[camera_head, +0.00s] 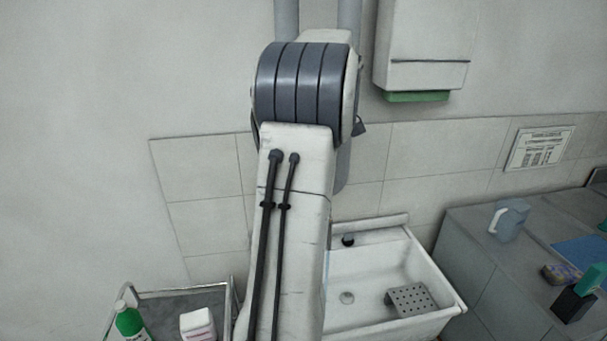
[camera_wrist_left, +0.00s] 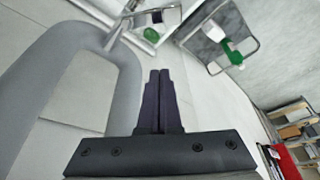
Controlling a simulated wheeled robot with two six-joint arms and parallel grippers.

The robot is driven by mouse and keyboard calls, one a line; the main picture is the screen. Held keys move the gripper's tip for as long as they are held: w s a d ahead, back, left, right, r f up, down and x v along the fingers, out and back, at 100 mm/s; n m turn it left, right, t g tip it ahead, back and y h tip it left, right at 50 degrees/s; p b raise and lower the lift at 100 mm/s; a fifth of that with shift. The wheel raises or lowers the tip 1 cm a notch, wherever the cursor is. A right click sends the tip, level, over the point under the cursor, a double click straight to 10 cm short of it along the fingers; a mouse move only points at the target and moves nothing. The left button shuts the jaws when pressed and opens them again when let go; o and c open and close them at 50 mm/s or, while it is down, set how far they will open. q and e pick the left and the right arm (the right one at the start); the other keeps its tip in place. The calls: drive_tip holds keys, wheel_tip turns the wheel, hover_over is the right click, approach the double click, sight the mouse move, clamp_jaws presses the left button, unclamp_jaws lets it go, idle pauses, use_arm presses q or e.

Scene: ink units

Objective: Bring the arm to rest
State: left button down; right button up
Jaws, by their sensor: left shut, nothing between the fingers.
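My left gripper (camera_wrist_left: 160,92) shows in the left wrist view with its two dark fingers together, shut and empty. It points over pale floor, apart from the things around it. In the head view a large white and grey arm link of mine fills the middle, and no gripper shows there. My right gripper is in neither view.
A white sink (camera_head: 385,309) holds a perforated grey block (camera_head: 411,299). A grey counter (camera_head: 478,262) at right bears a pale jug (camera_head: 508,220). A trolley (camera_head: 180,294) at lower left carries a green bottle (camera_head: 130,322) and a white container (camera_head: 198,325).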

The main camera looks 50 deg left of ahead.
use_arm(q)
drive_tip(key=shift+d+r, duration=0.1)
drive_tip(key=shift+r, duration=0.25)
drive_tip(key=d+f+m+t+h, duration=0.1)
drive_tip(key=d+f+m, duration=0.2)
drive_tip(key=d+m, duration=0.9)
drive_tip(key=d+f+m+t+h, duration=0.1)
drive_tip(key=d+f+m+h, duration=0.15)
drive_tip(key=d, duration=1.85)
drive_tip(key=s+d+f+m, duration=0.4)
drive_tip(key=s+d+m, duration=0.2)
drive_tip(key=s, duration=0.3)
drive_tip(key=s+d+f+m+h, duration=0.1)
drive_tip(key=s+d+f+m, duration=0.3)
drive_tip(key=s+d+m, duration=0.3)
drive_tip(key=shift+s+m+g, duration=0.4)
drive_tip(key=shift+s+m, duration=0.25)
drive_tip(key=shift+s, duration=0.5)
